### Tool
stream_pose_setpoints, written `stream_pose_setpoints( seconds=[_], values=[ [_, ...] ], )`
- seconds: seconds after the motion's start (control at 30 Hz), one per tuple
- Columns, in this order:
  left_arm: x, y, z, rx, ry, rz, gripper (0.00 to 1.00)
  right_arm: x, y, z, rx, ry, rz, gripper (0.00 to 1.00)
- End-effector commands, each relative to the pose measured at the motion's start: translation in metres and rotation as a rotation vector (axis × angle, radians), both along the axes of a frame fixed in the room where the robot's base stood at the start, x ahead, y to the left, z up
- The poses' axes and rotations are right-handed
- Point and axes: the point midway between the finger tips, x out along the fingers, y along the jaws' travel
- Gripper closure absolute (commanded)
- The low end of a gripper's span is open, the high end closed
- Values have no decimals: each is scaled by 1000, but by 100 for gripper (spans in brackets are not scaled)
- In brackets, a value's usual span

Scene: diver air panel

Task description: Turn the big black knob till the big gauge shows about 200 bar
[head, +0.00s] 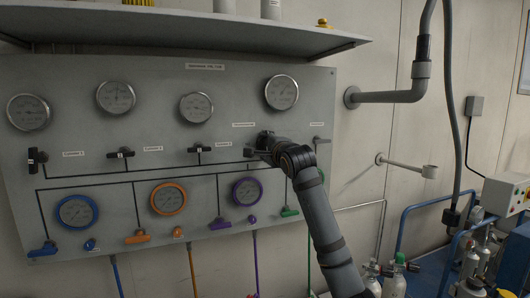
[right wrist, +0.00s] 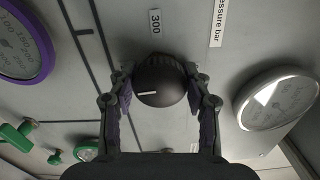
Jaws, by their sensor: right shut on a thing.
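The big black knob (right wrist: 160,82) sits between the two fingers of my right gripper (head: 263,148) in the right wrist view. The fingers are shut on its left and right sides. A white mark shows on the knob's face, and a label reading 300 is beside its rim. In the head view my gripper largely hides the knob. The big gauge (head: 281,92), round with a pale face and silver rim, is above my gripper. It also shows tilted in the right wrist view (right wrist: 277,98); its needle is too small to read. My left gripper is not in view.
The grey panel (head: 140,150) carries several other gauges, small black valves and coloured handles. A purple-rimmed gauge (head: 247,191) is just below left of my gripper. A shelf (head: 190,32) overhangs the panel. A grey pipe (head: 385,96) juts from the wall at right.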

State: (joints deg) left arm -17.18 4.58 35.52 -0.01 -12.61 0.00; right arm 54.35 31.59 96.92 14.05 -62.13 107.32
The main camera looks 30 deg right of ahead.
Motion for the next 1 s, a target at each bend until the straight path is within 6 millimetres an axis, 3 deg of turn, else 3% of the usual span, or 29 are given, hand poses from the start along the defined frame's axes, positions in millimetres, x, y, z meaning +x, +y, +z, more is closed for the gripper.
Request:
stream_pose_setpoints(
  seconds=[0.67,0.7,0.87,1.0],
  values=[
    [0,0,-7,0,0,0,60,0,0,-2,62,-11,0,83],
    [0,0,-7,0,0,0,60,0,0,-2,62,-11,0,50],
    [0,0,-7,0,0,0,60,0,0,-1,61,-12,0,28],
    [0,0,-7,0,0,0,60,0,0,-1,61,-13,0,27]
  ],
)
